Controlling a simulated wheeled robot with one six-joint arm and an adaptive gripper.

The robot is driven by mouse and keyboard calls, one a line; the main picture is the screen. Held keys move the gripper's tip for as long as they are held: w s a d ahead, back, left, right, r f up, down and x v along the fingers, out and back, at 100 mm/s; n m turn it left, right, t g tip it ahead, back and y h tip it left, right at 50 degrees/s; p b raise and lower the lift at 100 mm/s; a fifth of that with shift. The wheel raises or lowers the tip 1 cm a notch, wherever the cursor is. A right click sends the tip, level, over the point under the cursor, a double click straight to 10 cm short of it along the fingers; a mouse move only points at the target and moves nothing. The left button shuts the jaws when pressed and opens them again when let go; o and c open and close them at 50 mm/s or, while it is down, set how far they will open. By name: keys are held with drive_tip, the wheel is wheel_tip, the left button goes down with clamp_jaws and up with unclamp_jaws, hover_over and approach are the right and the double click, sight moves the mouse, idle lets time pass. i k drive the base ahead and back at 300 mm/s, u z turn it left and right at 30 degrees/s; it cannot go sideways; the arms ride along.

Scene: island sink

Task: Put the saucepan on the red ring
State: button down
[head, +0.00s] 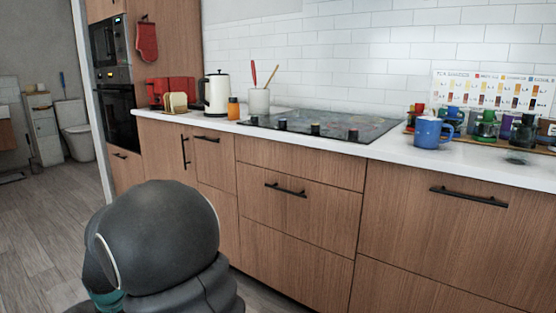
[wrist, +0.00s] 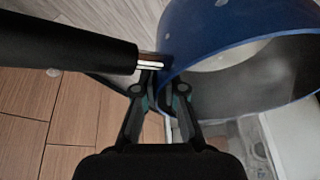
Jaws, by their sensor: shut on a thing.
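A blue saucepan (wrist: 200,40) with a grey inside fills the upper right of the wrist view. Its long black handle (wrist: 65,45) runs to the left, joined by a short metal neck. My gripper (wrist: 165,92) is shut on the saucepan beside that neck, where the wall meets the handle. The fingertips partly hide the exact contact. The saucepan and gripper do not show in the head view. The dark hob (head: 325,126) lies on the white counter in the head view. I cannot make out a red ring on it.
Right of the hob stand a blue mug (head: 428,133) and a crowded group of coloured mugs. Left of it are a utensil crock (head: 259,102), an orange jar (head: 233,108), a kettle (head: 216,93) and a red toaster (head: 172,90). Wooden drawers (head: 290,190) front the counter.

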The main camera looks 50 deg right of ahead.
sight(367, 130)
drive_tip(key=u, duration=0.05)
drive_tip(key=i, duration=1.15)
drive_tip(key=z, duration=2.15)
